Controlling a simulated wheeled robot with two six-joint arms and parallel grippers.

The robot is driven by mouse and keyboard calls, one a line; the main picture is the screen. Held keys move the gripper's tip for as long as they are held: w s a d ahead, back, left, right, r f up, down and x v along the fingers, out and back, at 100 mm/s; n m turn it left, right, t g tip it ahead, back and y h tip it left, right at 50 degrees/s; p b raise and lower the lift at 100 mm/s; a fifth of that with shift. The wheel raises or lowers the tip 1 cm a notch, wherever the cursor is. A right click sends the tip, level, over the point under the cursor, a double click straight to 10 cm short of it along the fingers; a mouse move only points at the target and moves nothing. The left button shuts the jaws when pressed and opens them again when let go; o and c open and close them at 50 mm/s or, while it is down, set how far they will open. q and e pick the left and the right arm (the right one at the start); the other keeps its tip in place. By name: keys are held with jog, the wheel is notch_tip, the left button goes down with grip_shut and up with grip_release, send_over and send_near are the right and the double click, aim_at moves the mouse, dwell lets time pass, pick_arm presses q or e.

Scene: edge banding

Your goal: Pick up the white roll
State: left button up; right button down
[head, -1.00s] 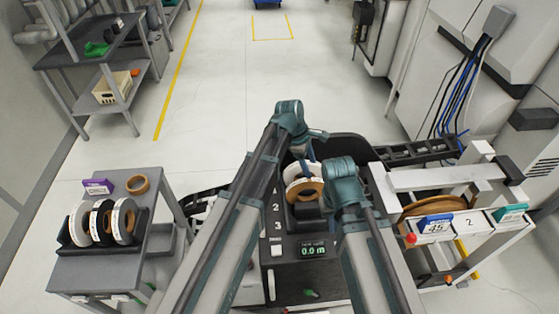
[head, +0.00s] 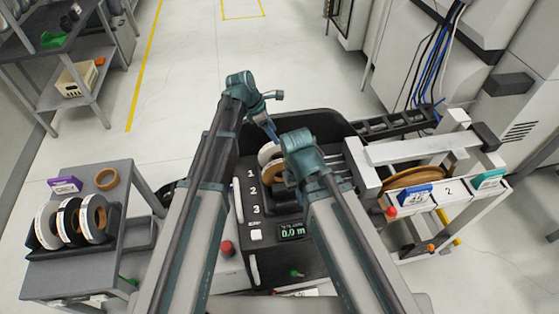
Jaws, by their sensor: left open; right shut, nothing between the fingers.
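A white roll (head: 266,154) stands in the slotted black machine (head: 262,264) in the middle, with a brown-edged roll (head: 271,173) just in front of it. My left gripper (head: 272,133) is open, pointing down just above the white roll; I cannot tell whether it touches. My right gripper (head: 290,172) is shut and empty, its fingers mostly hidden behind its own wrist, beside the rolls. The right wrist covers part of both rolls. More rolls stand in a rack on the left cart: a white one (head: 46,224), a black one (head: 70,221) and a pale grey one (head: 93,218).
The grey cart (head: 60,276) also bears a purple box (head: 65,184) and a brown ring (head: 107,179). A white frame (head: 420,150) with a brown coil (head: 416,177) stands close on the right. A red button (head: 227,247) is at front left of the machine.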

aim_at(265, 154)
pick_arm(q)
jog(key=b+x, duration=0.3)
jog(key=x, duration=0.1)
jog(key=shift+a+f, duration=0.1)
jog(key=shift+f, duration=0.35)
pick_arm(e)
notch_tip(265, 154, down, 5)
jog(key=shift+r, duration=0.2)
pick_arm(q)
jog(key=shift+d, duration=0.2)
jog(key=shift+b, duration=0.3)
jog(key=b+x, duration=0.4)
jog(key=shift+w+a+f, duration=0.1)
jog(key=shift+w+f, duration=0.1)
jog(key=shift+f, duration=0.2)
pick_arm(e)
notch_tip(265, 154, down, 4)
jog(key=shift+f, duration=0.25)
pick_arm(q)
jog(key=shift+f+b, duration=0.25)
jog(key=shift+b, duration=0.15)
pick_arm(e)
jog(key=shift+f, duration=0.2)
pick_arm(q)
jog(key=shift+r, duration=0.1)
pick_arm(e)
jog(key=shift+r, duration=0.1)
pick_arm(q)
grip_shut()
